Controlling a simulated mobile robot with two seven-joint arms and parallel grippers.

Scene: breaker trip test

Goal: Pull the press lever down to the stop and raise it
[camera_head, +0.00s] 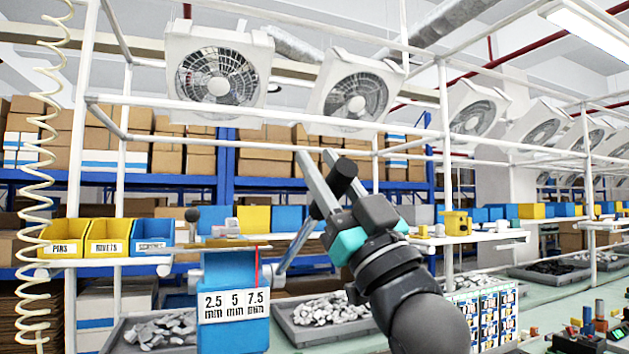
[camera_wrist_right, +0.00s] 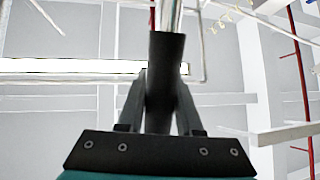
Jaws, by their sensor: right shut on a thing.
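The blue press (camera_head: 234,335) stands at the front left with a label reading 2.5, 5 and 7.5 mm. Its silver lever rod (camera_head: 292,247) slants up to the right and ends in a black handle (camera_head: 343,177). My right gripper (camera_head: 325,162) is shut on that handle, one finger on each side, with the lever raised. In the right wrist view the black handle (camera_wrist_right: 166,65) runs between my fingers, and the silver rod (camera_wrist_right: 168,16) extends beyond it. My left gripper is not in view.
Yellow and blue bins (camera_head: 110,238) stand at the left. Grey trays of metal parts (camera_head: 325,312) lie on the bench behind and beside the press. White frame posts (camera_head: 443,130) and fans (camera_head: 218,75) are above. Small coloured parts (camera_head: 600,315) stand at the lower right.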

